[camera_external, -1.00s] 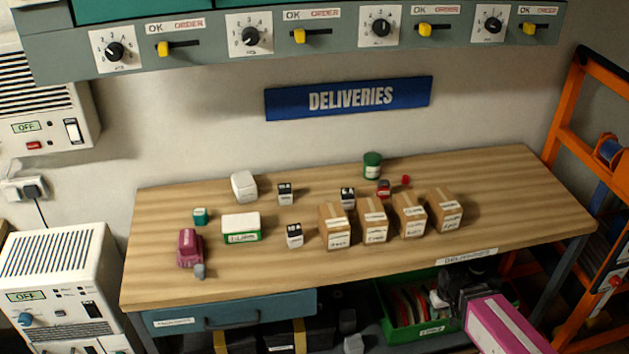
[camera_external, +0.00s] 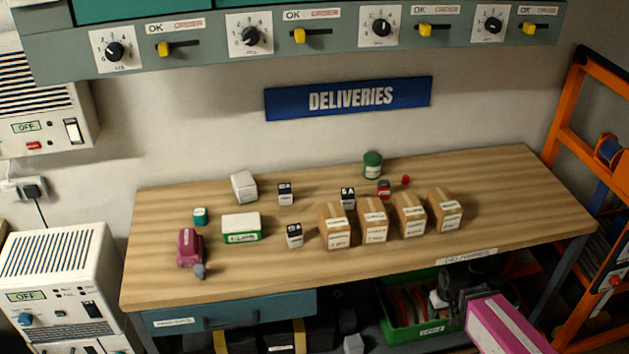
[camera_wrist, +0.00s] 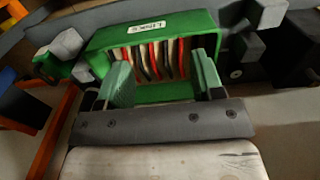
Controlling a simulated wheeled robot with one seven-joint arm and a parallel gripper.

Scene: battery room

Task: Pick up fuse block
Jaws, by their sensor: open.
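Three small black blocks with white label faces stand on the wooden table: one at the back left (camera_external: 285,194), one at the front (camera_external: 294,235) and one at the middle (camera_external: 347,198). Their print is too small to read, and I cannot tell for sure which thing is the fuse block. My gripper (camera_external: 455,287) is at the table's front right edge, low by the green crate (camera_external: 403,338). In the wrist view my gripper (camera_wrist: 165,70) is open and empty, its two green fingers apart over the crate (camera_wrist: 100,40), which holds red, black and pale strips.
Several cardboard boxes (camera_external: 374,221) stand in a row mid-table. A white-and-green box (camera_external: 241,228), a maroon object (camera_external: 189,248) and a green can (camera_external: 372,165) also stand there. Grey blocks (camera_wrist: 67,43) lie beside the crate. An orange rack (camera_external: 560,120) stands right. The table's right end is clear.

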